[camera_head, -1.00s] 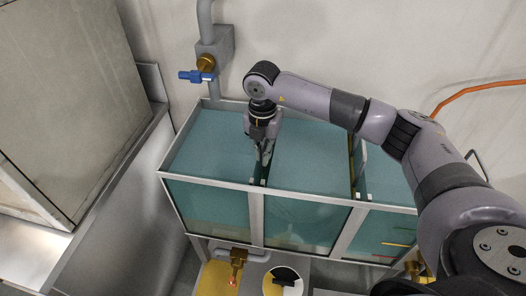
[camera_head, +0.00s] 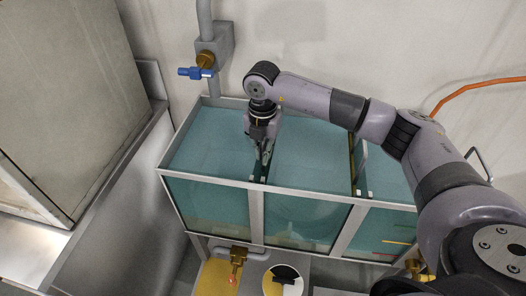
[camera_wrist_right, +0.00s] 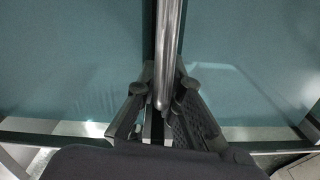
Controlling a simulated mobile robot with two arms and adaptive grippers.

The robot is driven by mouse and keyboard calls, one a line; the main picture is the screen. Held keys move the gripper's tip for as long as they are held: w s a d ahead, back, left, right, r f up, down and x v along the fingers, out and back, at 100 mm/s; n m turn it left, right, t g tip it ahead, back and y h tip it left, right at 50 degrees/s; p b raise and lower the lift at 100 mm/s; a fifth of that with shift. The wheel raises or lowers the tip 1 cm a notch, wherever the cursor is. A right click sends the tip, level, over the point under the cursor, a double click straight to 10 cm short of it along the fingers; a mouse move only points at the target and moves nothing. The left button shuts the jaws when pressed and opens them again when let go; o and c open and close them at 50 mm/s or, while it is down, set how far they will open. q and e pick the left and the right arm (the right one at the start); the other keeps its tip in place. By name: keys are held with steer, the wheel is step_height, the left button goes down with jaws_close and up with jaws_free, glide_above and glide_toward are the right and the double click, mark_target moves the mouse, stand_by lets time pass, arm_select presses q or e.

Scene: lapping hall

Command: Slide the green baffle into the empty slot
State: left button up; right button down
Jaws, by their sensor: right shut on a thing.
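My right gripper (camera_head: 264,156) is over the divider line between the left and middle compartments of a long tank (camera_head: 213,183). It points down and is shut on a grey metal bar. The right wrist view shows the bar (camera_wrist_right: 169,50) running between the two fingers (camera_wrist_right: 165,105), with its rounded end near them. The bar looks like the top edge of the green baffle; I cannot see a green face, and the plate below is hidden. A dark gap lies beneath the bar. I cannot tell how deep the plate sits in a slot. My left gripper is not in view.
Teal liquid fills the tank compartments. Another divider (camera_head: 357,165) stands between the middle and right compartments. A blue-handled valve (camera_head: 196,73) is on the wall pipe behind. A large grey block (camera_head: 65,95) stands at the left. A brass valve (camera_head: 238,257) is below the tank front.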

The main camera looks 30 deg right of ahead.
stand_by(0.3)
steer(key=c, duration=1.7)
jaws_free()
steer(key=shift+f, duration=0.1)
steer(key=shift+o, duration=0.2)
steer(key=shift+f, duration=0.1)
